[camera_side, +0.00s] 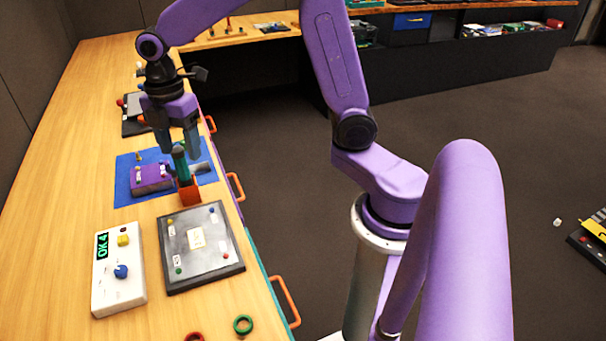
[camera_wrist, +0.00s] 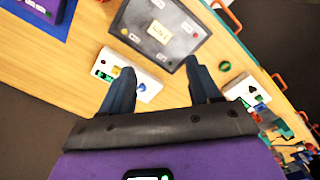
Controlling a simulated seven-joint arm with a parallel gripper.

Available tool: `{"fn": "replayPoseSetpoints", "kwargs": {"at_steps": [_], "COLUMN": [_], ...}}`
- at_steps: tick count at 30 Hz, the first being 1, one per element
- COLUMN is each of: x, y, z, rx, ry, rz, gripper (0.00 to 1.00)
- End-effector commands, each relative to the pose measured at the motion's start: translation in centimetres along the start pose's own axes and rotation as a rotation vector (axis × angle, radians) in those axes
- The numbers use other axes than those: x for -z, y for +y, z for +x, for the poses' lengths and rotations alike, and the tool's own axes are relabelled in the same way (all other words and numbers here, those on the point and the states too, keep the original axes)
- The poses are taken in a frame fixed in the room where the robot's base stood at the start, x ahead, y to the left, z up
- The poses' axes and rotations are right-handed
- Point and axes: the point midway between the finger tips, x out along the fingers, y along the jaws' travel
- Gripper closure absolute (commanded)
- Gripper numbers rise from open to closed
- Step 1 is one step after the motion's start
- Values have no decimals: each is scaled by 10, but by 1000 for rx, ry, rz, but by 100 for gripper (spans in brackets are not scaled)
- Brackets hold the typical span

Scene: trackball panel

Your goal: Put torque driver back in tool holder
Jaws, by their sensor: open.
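The torque driver, with a green handle (camera_side: 181,163), stands in the small orange-red tool holder (camera_side: 189,190), leaning slightly left in the side view. My gripper (camera_side: 180,150) points down at the driver, its two blue-grey fingers apart on either side of the handle's upper part in that picture. I cannot tell whether they touch it. In the wrist view, my gripper (camera_wrist: 160,85) is open with nothing visible between the fingers, and the driver is not seen there.
A purple box (camera_side: 151,177) sits on a blue mat (camera_side: 124,180) beside the holder. A dark trackball panel (camera_side: 232,255) and a white box with a green display (camera_side: 125,292) lie nearer. Green and orange rings (camera_side: 243,324) lie near the bench edge. Bare wood is at left.

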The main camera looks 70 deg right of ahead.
Motion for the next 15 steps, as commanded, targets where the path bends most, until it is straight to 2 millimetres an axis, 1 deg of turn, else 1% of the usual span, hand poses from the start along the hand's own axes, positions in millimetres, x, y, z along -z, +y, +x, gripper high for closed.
{"fn": "replayPoseSetpoints", "kwargs": {"at_steps": [1, 3, 5, 7, 9, 11, 12, 15], "x": [9, 18, 24, 28, 30, 30, 29, 23], "y": [-20, -47, -70, -98, -125, -148, -164, -199], "z": [-3, -5, -5, -6, -5, -4, -3, 1], "rx": [-3, -4, -4, -5, -5, -5, -5, -4], "ry": [2, 4, 5, 8, 10, 12, 14, 17], "rz": [26, 77, 123, 174, 226, 270, 301, 372], "gripper": [38, 38, 38, 38, 38, 38, 38, 38]}}
